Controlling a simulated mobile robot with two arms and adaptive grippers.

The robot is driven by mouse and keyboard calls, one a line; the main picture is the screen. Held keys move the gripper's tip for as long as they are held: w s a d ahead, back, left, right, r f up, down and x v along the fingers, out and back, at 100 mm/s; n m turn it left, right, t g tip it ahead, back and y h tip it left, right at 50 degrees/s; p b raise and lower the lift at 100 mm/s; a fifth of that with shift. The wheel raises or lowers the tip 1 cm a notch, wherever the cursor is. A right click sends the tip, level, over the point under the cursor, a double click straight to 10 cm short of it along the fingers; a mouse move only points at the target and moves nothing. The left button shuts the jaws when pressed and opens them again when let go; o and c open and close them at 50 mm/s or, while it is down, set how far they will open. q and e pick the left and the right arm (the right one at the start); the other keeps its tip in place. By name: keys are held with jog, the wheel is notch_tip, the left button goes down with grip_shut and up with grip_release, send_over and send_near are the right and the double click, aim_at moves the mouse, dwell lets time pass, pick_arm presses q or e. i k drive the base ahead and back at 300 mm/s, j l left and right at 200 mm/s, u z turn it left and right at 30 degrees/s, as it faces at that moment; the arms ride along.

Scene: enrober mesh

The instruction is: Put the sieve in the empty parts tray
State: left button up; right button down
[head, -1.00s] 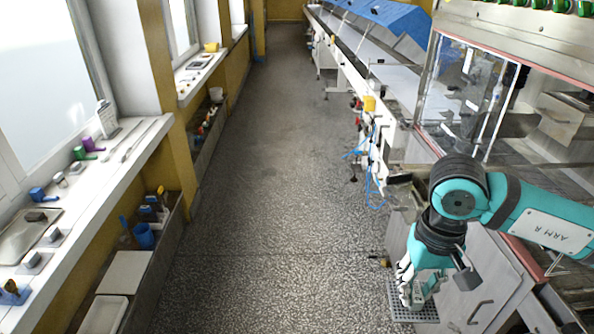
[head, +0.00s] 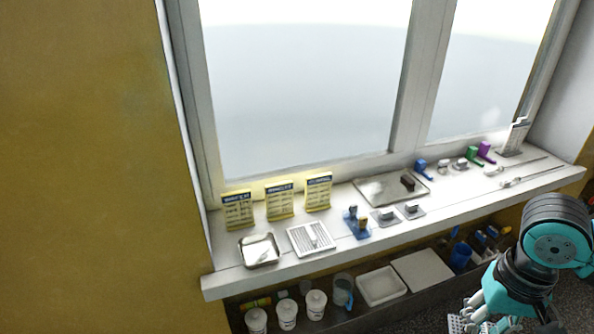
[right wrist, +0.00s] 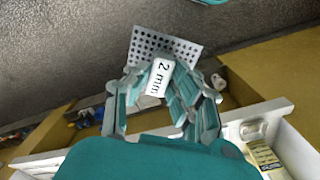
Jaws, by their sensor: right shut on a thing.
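The sieve is a grey perforated plate with a white handle block marked "2 mm" (right wrist: 160,76); its holed plate (right wrist: 150,45) shows beyond the fingers in the right wrist view. My right gripper (right wrist: 163,92) is shut on that handle. In the head view my right gripper (head: 482,306) is at the bottom right, with part of the sieve (head: 456,323) below it, clear of the sill. A metal tray (head: 368,195) on the sill bears a brown block. A white tray (head: 380,287) on the lower shelf looks empty. My left gripper is out of view.
The white windowsill (head: 225,283) also carries yellow cards (head: 280,200), a ribbed white plate (head: 312,238) and several small tools. The shelf below holds white tubs (head: 287,314), a clear jug (head: 342,290), a flat white board (head: 422,270) and a blue cup (head: 461,257).

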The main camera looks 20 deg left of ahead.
aim_at(395, 191)
jog(key=i+l+u, duration=1.1)
jog(key=k+l, duration=0.05)
jog(key=k, duration=0.05)
